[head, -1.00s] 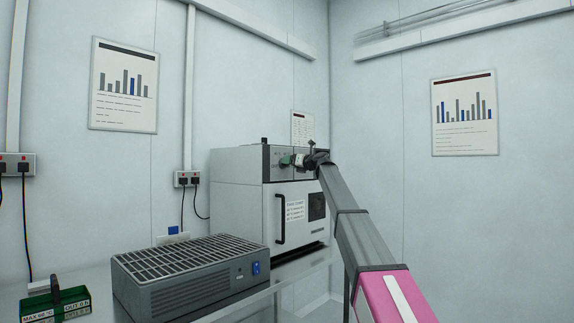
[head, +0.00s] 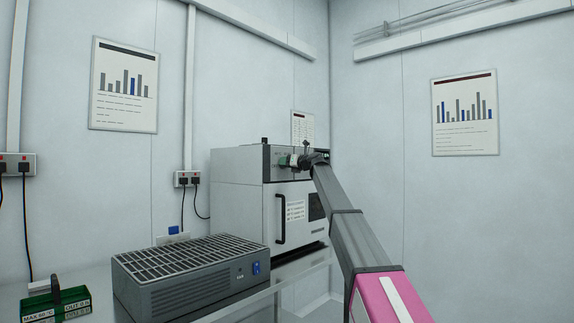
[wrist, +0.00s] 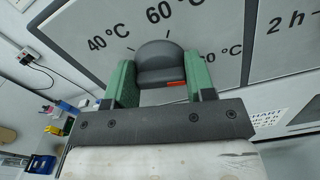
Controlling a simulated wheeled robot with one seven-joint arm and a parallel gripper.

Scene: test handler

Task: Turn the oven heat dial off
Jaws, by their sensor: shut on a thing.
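The oven (head: 238,190) is a white box with a grey control panel and a dark door handle, at the back of the bench in the head view. Its heat dial (wrist: 160,58) is dark grey with a rounded top and an orange-red mark at its lower right in the wrist view. My gripper (wrist: 161,78) has its green fingers on either side of the dial, shut on it. Panel labels read 40 °C and 60 °C, and another is partly hidden. In the head view my gripper (head: 287,160) is small against the panel and hides the dial.
A grey fan unit (head: 190,276) with a slatted top and blue switch stands on the bench in front of the oven. A "2 h" label (wrist: 286,22) is on the panel to the right.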

